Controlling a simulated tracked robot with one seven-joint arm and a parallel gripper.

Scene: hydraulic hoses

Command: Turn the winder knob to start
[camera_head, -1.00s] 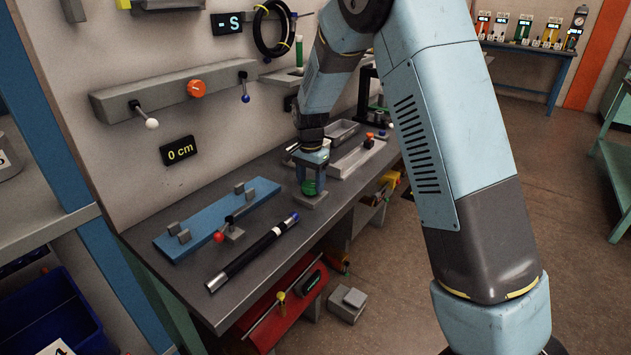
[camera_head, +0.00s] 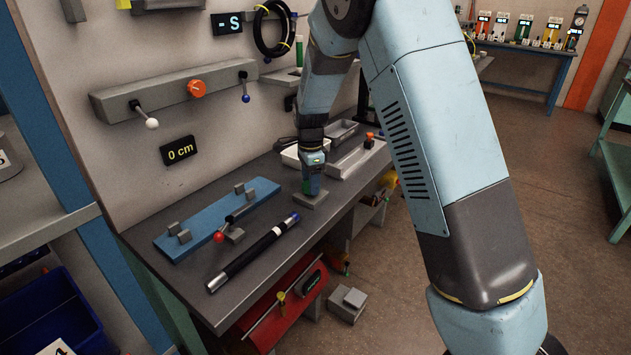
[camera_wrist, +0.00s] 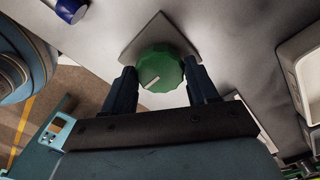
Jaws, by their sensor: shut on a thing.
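A green faceted knob (camera_wrist: 158,66) with a short white mark sits on a square grey base plate (camera_head: 311,200) on the bench. It also shows in the head view (camera_head: 306,187), partly hidden by a finger. My gripper (camera_head: 311,182) points down over the knob. In the wrist view its two dark fingers (camera_wrist: 163,80) are on either side of the knob, shut on it. The white mark slants toward the lower left in that view. I cannot tell from any label which position the mark points at.
A black hose (camera_head: 251,245) with a blue end lies on the bench beside a blue fixture (camera_head: 200,222) with a red-tipped lever. Grey trays (camera_head: 357,158) stand behind the gripper. An orange knob (camera_head: 197,88) is on the wall rail. A wall display (camera_head: 180,150) reads 0 cm.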

